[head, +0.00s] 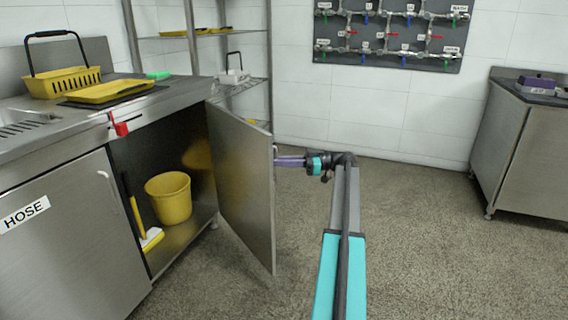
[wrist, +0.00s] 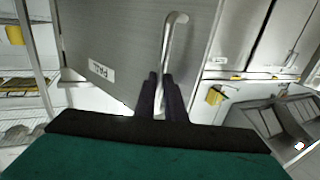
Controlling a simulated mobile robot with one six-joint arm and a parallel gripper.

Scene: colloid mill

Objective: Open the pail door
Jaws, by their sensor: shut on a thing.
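The pail door (head: 245,185) stands swung well open from the steel counter, its edge toward me. In the wrist view its outer face (wrist: 130,40) carries a PAIL label (wrist: 101,71) and a curved metal handle (wrist: 168,42). My gripper (head: 278,161) reaches the door's outer side from the right. In the wrist view my gripper's dark fingers (wrist: 159,82) are shut on the lower end of the handle. Inside the open compartment stand a yellow pail (head: 168,198) and a brush with a yellow handle (head: 140,220).
The closed HOSE door (head: 75,225) is left of the opening. A red tag (head: 121,129) hangs at the counter front. A wire shelf (head: 240,88) stands behind the door. Another steel cabinet (head: 535,150) is at the right. The floor (head: 430,250) between is clear.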

